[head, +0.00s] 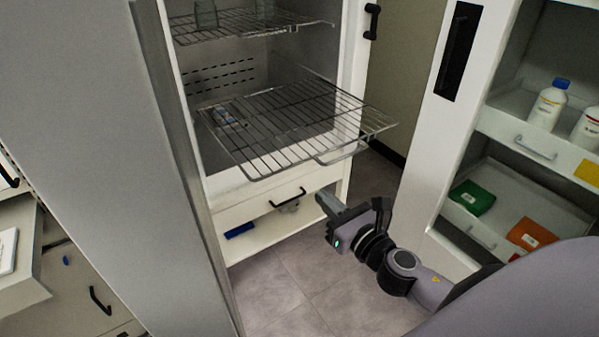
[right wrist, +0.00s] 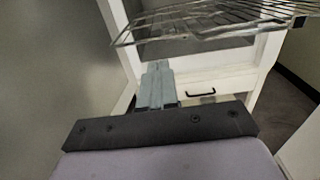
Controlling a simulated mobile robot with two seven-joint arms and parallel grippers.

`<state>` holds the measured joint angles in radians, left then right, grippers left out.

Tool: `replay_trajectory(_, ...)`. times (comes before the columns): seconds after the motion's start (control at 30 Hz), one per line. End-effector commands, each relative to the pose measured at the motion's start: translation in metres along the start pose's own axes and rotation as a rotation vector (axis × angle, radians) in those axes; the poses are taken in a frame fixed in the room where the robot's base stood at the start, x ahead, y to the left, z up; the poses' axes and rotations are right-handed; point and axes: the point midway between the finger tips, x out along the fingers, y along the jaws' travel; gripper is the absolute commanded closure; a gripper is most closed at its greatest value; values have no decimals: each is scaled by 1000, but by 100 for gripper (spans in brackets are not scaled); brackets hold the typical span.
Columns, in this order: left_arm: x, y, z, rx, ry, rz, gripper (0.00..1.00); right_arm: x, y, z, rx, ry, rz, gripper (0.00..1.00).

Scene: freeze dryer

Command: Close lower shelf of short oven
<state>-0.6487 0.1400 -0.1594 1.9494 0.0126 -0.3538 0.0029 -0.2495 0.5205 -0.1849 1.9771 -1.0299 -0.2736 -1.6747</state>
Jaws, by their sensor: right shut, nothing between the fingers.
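The oven (head: 355,60) is an open white cabinet with wire shelves. Its lower wire shelf (head: 290,125) is pulled out past the front opening toward me. The upper wire shelf (head: 245,24) sits higher inside. My right gripper (head: 330,205) is shut and empty, below and in front of the lower shelf's right front part, apart from it. In the right wrist view, the shut fingers (right wrist: 158,75) point at the oven front, with the lower shelf (right wrist: 215,20) above them. My left gripper is not in view.
Below the shelf is a drawer (head: 265,215) with a black handle. The open grey door (head: 100,130) stands at left. A cabinet (head: 475,100) with bottles (head: 547,105) and coloured boxes stands at right. The floor (head: 310,285) before the oven is clear.

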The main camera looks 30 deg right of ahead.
Motion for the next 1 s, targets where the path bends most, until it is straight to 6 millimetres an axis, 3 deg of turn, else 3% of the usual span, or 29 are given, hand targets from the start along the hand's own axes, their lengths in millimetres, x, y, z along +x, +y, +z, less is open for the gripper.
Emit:
replay_trajectory(0.6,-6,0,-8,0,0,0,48,85,0,1,3,0,-1,100)
replay_trajectory(1.0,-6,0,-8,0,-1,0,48,100,0,0,2,1,1,100)
